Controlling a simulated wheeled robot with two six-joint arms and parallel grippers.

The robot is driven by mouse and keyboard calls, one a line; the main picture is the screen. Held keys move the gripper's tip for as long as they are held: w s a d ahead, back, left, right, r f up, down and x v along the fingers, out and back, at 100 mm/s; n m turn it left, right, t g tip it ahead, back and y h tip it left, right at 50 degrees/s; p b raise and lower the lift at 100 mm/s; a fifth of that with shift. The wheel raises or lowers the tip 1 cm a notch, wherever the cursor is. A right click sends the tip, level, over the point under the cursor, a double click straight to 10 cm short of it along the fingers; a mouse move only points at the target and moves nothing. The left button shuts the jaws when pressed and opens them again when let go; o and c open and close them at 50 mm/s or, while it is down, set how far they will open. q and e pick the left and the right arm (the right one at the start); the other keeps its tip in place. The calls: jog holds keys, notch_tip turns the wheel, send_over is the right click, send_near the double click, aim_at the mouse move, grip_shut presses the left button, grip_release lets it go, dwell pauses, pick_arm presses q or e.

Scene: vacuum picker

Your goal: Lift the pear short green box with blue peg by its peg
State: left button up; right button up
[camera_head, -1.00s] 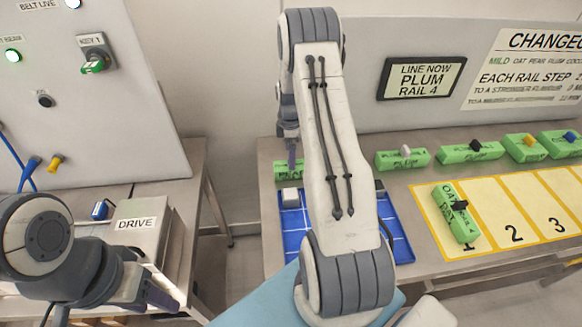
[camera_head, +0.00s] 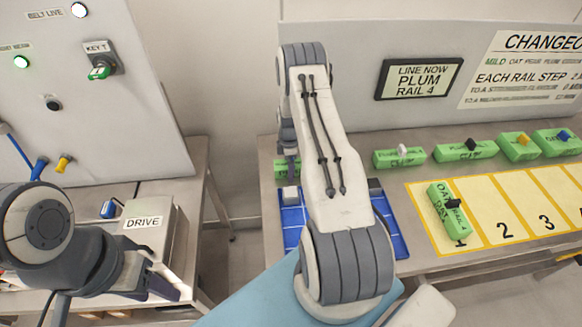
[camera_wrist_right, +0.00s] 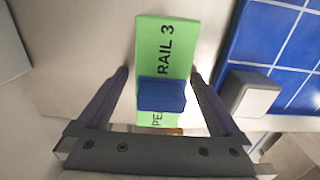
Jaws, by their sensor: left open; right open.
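The short green box with the blue peg (camera_wrist_right: 162,95) lies on the steel table, lettered "RAIL 3" with "PE" partly hidden, in the right wrist view. A green box (camera_head: 280,171) shows behind my right arm in the head view, mostly hidden. My right gripper (camera_wrist_right: 158,74) is open, one finger on each side of the box and its peg; I cannot tell the height of the tips over the box. My left gripper (camera_head: 158,287) is open and empty beside the drive box at lower left.
A blue tiled mat (camera_head: 292,230) with a pale block (camera_head: 290,195) lies just beside the box. Other pegged green boxes stand along the back right, including one with a white peg (camera_head: 399,158). One box (camera_head: 450,222) lies on yellow slot 1. The drive box (camera_head: 150,238) is at left.

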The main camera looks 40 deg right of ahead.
jog(key=c, duration=1.5)
jog(key=shift+c, duration=0.2)
jog(key=shift+r, duration=0.1)
